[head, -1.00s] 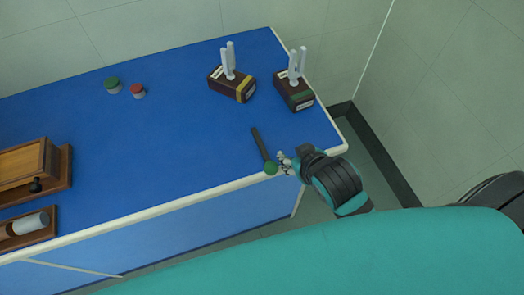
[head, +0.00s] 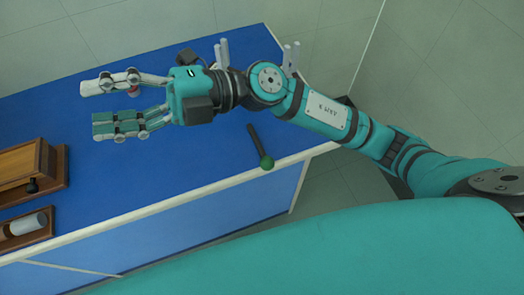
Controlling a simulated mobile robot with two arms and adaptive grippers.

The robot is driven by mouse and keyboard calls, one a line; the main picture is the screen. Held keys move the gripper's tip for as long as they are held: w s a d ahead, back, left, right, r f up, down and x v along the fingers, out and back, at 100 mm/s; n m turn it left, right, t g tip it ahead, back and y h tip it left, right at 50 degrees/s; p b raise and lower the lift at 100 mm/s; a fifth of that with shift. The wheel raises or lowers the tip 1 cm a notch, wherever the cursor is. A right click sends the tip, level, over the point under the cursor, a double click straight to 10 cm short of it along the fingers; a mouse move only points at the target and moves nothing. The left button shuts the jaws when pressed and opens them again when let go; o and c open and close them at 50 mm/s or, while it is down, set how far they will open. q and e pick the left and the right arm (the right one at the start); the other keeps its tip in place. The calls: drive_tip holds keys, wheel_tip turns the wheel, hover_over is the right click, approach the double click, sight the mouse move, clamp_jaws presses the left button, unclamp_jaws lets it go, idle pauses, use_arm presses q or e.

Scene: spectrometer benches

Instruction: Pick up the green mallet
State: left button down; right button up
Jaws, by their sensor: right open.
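The green mallet (head: 266,162) lies on the blue bench near its front right edge. It has a round green head towards the front edge and a dark handle pointing back and slightly left. My right gripper (head: 100,105) is open and empty over the back left part of the bench, its fingers pointing left. It is well to the left of the mallet and apart from it. My right forearm passes above the bench, behind the mallet in the picture. My left gripper is not in view.
A small red-topped jar (head: 133,92) shows partly between my right fingers. White prongs (head: 222,52) and (head: 290,58) stick up behind my arm, which hides their holders. A wooden box (head: 22,165) and a tray with a white cylinder (head: 30,224) stand at left. The bench's middle is clear.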

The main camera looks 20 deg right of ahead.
wheel_tip(320, 180, down, 5)
drive_tip(key=s+n+g+h, duration=0.2)
drive_tip(key=n+g+h, duration=0.1)
drive_tip(key=h, duration=0.1)
drive_tip(key=m+t+h, duration=0.1)
drive_tip(key=t+h, duration=0.3)
drive_tip(key=h, duration=1.3)
approach(258, 142)
drive_tip(key=f+p, duration=0.3)
drive_tip(key=shift+s+d+f+p, duration=0.1)
drive_tip(key=shift+s+d+p, duration=0.1)
drive_tip(key=shift+p, duration=0.1)
drive_tip(key=f, duration=0.1)
drive_tip(key=f+p, duration=0.1)
drive_tip(key=f, duration=0.1)
drive_tip(key=f+p, duration=0.1)
drive_tip(key=f, duration=0.1)
drive_tip(key=shift+a+f, duration=0.2)
drive_tip(key=shift+a, duration=0.15)
drive_tip(key=shift+f, duration=0.25)
clamp_jaws()
